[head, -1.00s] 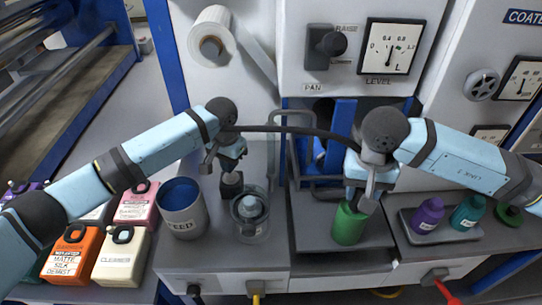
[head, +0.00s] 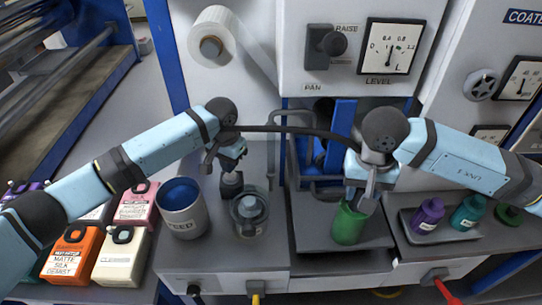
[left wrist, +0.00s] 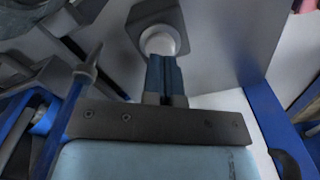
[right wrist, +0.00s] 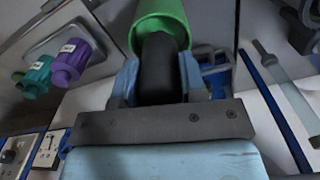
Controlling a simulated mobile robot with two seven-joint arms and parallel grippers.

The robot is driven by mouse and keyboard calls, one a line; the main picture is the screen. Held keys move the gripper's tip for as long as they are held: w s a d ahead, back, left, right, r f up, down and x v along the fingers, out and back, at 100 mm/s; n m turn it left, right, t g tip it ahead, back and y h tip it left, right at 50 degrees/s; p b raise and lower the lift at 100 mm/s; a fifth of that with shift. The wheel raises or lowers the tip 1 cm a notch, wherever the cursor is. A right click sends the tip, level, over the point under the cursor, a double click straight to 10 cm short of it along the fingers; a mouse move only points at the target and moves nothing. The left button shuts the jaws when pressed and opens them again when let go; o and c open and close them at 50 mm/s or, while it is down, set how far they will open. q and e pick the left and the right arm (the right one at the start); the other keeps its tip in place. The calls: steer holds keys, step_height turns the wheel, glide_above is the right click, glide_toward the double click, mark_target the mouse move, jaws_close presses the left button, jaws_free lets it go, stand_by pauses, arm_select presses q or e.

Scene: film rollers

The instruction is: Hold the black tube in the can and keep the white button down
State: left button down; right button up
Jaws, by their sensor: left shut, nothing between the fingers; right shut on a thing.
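The green can (head: 347,226) stands on the dark tray in front of the machine. The black tube (head: 300,130) arches across between my arms in the head view. In the right wrist view its end (right wrist: 160,62) sits between the fingers of my right gripper (right wrist: 158,75) and reaches into the mouth of the green can (right wrist: 165,18). My left gripper (head: 233,168) is shut and empty above a small dark box. In the left wrist view, its fingertips (left wrist: 164,68) are at the white button (left wrist: 160,42), touching or very close. How far down the button is cannot be told.
A grey can (head: 183,222) and a clear jar (head: 250,228) stand near the dark box. Purple (head: 428,212) and teal (head: 468,212) bottles stand right of the green can. A level gauge (head: 392,46) is on the machine above. Several bottles crowd the lower left.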

arm_select(q)
steer(key=shift+f, duration=1.25)
stand_by(1.8)
steer(key=shift+r, duration=0.1)
stand_by(1.9)
steer(key=shift+r, duration=3.45)
